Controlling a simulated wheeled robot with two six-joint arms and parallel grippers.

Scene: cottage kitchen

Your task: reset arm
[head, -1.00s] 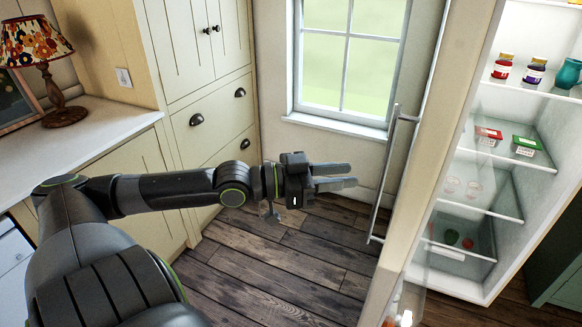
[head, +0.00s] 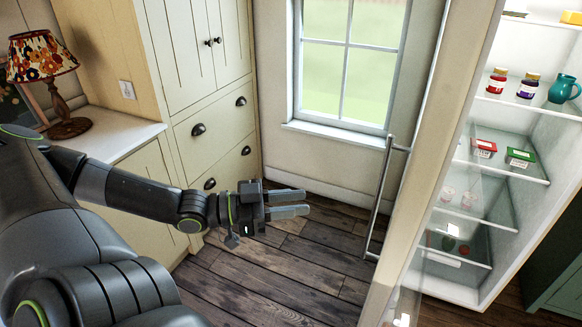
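My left arm comes in from the left in the head view, bent at the elbow. Its gripper (head: 290,203) points right over the wooden floor, with a narrow gap between its two fingers and nothing between them. It is apart from the fridge door handle (head: 389,200), which is to its right. My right gripper is not in the view.
The fridge (head: 470,262) stands open at the right, with jars (head: 497,80), a teal jug (head: 563,89) and tubs on its shelves. Its door (head: 420,150) stands out toward me. Cream cabinets (head: 215,130) and a counter with a lamp (head: 43,60) are at the left. Floor between is clear.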

